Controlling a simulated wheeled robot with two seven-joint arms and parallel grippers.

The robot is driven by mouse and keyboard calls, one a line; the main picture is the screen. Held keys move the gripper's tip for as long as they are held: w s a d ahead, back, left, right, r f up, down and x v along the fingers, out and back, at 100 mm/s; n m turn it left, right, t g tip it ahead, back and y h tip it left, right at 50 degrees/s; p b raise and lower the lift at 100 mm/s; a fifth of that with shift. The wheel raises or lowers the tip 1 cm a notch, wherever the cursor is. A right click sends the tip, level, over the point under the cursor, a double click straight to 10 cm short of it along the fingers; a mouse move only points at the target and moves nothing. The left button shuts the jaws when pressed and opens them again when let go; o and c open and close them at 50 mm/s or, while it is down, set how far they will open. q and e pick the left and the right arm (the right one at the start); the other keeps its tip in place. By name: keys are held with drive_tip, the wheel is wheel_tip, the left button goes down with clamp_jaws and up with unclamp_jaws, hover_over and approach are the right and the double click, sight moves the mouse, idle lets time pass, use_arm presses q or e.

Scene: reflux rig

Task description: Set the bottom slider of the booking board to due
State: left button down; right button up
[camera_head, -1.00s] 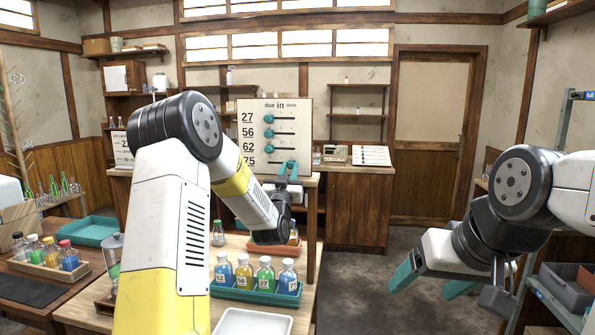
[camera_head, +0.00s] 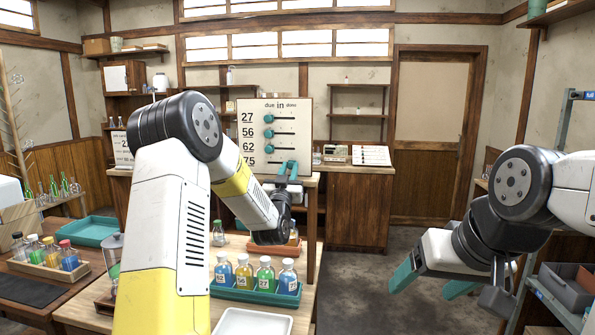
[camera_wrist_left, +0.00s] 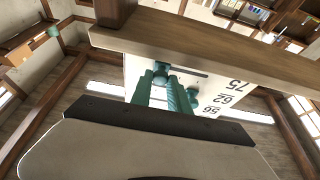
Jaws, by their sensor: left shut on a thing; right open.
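The booking board (camera_head: 303,132) stands upright at the back, with rows 27, 56, 62 and 75 under a heading. The upper three teal knobs, such as the one in row 62 (camera_head: 269,147), sit at the left ends of their slots. My left gripper (camera_head: 288,167) is at the bottom row and covers much of it. In the upside-down left wrist view its fingers (camera_wrist_left: 166,94) are closed on the bottom slider's knob (camera_wrist_left: 161,69), which is at the slot end away from the 75 label. My right gripper (camera_head: 432,283) is open and empty, away from the board.
A wooden shelf edge (camera_wrist_left: 200,42) runs close beside the left gripper in the wrist view. A green rack (camera_head: 253,293) of labelled bottles and a white tray (camera_head: 252,322) are on the bench below my left arm. Floor is free before the door.

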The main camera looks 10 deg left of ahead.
idle(0.5)
use_arm(q)
drive_tip(key=a, duration=0.7)
drive_tip(key=shift+w+a, duration=0.15)
drive_tip(key=shift+a, duration=0.2)
drive_tip(key=c, duration=1.3)
unclamp_jaws()
drive_tip(key=shift+a, duration=0.1)
drive_tip(key=shift+o, duration=0.2)
approach(269, 158)
drive_tip(key=v, duration=0.3)
drive_tip(key=shift+f, duration=0.1)
